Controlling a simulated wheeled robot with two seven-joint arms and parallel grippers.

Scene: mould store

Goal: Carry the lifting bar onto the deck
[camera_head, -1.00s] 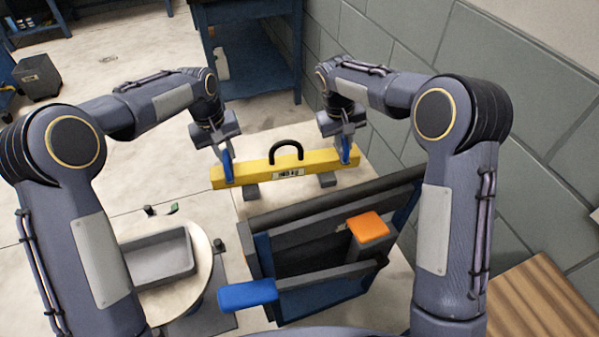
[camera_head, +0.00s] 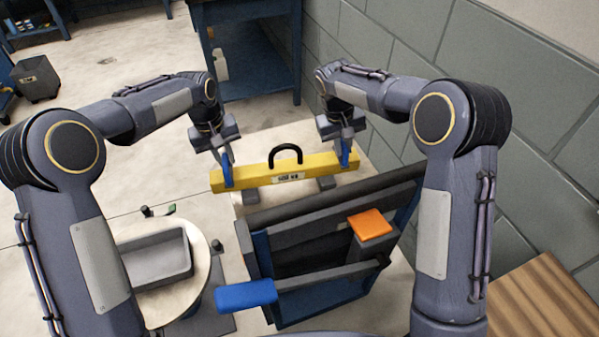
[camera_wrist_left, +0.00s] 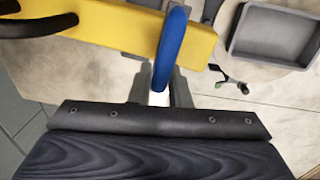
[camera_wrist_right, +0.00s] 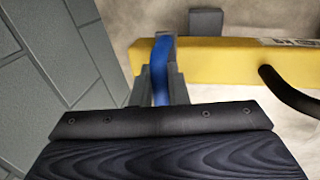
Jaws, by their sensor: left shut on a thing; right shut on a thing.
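The lifting bar (camera_head: 270,176) is a long yellow beam with a black arched handle and a label in the middle. A blue loop stands at each end of it. My left gripper (camera_head: 228,170) is shut on the left loop, which also shows in the left wrist view (camera_wrist_left: 171,45). My right gripper (camera_head: 346,153) is shut on the right loop, seen in the right wrist view (camera_wrist_right: 160,68). The bar is roughly level above two grey blocks (camera_head: 250,197); I cannot tell how large any gap is. I cannot tell which surface is the deck.
In front of the bar stands a dark blue and grey frame (camera_head: 262,252) with an orange pad (camera_head: 370,224) and a blue pad (camera_head: 246,295). A round table (camera_head: 202,262) with a grey tray (camera_head: 160,280) is at left. A block wall (camera_head: 430,75) bounds the right; a blue bench (camera_head: 250,75) stands behind.

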